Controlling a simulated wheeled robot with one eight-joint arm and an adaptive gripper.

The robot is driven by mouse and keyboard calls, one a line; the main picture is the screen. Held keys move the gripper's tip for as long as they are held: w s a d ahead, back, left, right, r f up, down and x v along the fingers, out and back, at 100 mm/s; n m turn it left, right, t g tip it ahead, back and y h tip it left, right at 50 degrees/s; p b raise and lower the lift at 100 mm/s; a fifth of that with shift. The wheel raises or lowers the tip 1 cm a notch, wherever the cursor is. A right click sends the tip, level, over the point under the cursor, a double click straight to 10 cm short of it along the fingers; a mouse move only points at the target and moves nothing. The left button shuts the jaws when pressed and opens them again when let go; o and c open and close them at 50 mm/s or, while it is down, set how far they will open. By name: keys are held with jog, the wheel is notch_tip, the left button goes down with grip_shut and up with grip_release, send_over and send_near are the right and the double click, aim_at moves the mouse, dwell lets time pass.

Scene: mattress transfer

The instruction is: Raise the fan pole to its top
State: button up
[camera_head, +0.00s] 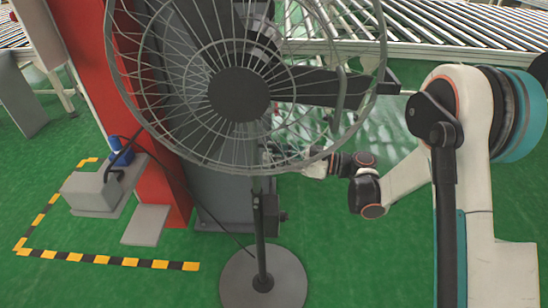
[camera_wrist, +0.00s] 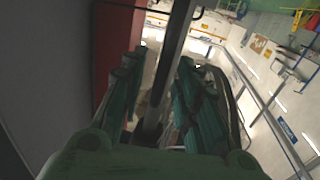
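The grey fan (camera_head: 238,95), with its round wire cage, stands in the middle of the head view on a round base (camera_head: 235,280). Its upright pole (camera_head: 257,185) runs from the fan head down to the base, with a dark clamp (camera_head: 268,215) partway up. My gripper (camera_head: 280,160) reaches in from the right at the cage's lower edge, partly hidden by the wires. In the wrist view, the pole (camera_wrist: 174,50) runs between the two green fingers of my gripper (camera_wrist: 165,70). The fingers are apart, with a gap visible beside the pole.
A red column (camera_head: 100,75) and a grey cabinet stand behind the fan. A grey box with a blue part (camera_head: 92,190) sits left on the green floor. Yellow-black tape (camera_head: 120,261) marks the floor. Roller conveyors (camera_head: 440,30) cross the back.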

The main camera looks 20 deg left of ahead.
jog(key=shift+a, duration=0.15)
grip_shut()
notch_tip(320, 180, up, 16)
jog(key=p, duration=0.7)
jog(key=shift+r+p, duration=0.25)
jog(key=shift+p, duration=0.15)
jog(key=shift+w, duration=0.1)
grip_release()
jog(key=shift+w, duration=0.1)
